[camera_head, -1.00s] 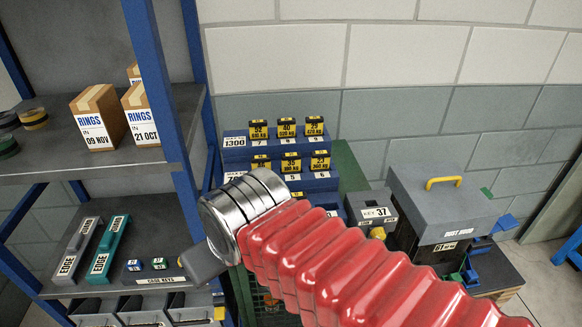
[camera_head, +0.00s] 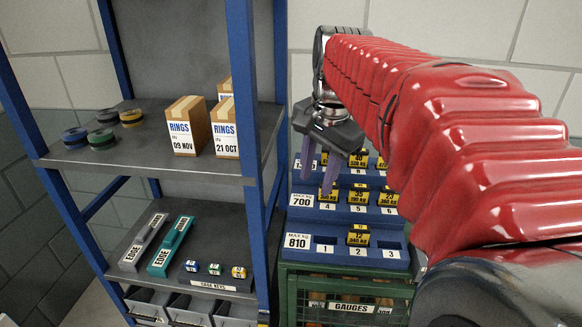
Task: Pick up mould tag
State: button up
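Yellow-and-black mould tags stand on a blue stepped rack (camera_head: 342,257) in the middle of the view. One tag (camera_head: 358,236) is alone on the bottom step, in the slot above number 2; slots 1 and 3 there look empty. Several more tags, such as one in the middle row (camera_head: 359,197), stand on the steps behind. My gripper (camera_head: 315,186) hangs above and in front of the rack's left part, pointing down. Its two purple-grey fingers are apart with nothing between them. My gripper and arm hide part of the top step and the rack's right side.
A blue-framed shelf stands left of the rack, its post (camera_head: 244,120) close to my gripper. It bears RINGS boxes (camera_head: 187,127), tape rolls (camera_head: 103,139), EDGE holders (camera_head: 171,246) and small case keys (camera_head: 215,269). A green GAUGES cabinet (camera_head: 289,290) is under the rack.

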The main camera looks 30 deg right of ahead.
jog(key=w+d+r+m+g, duration=0.1)
jog(key=w+d+m, duration=0.2)
jog(key=d+m, duration=0.5)
jog(key=m+y, duration=0.1)
jog(key=m, duration=0.2)
send_over(361, 186)
jog(key=s+d, duration=0.1)
jog(key=shift+s+r+g, duration=0.1)
jog(key=shift+g, duration=0.2)
jog(key=shift+n, duration=0.3)
jog(key=f, duration=0.5)
jog(key=a+f, duration=0.1)
jog(key=f, duration=0.1)
jog(key=shift+w+f, duration=0.3)
jog(key=shift+f, duration=0.5)
jog(key=shift+w+f, duration=0.2)
jog(key=shift+f, duration=1.1)
jog(key=shift+w+f, duration=0.15)
jog(key=shift+f, duration=1.15)
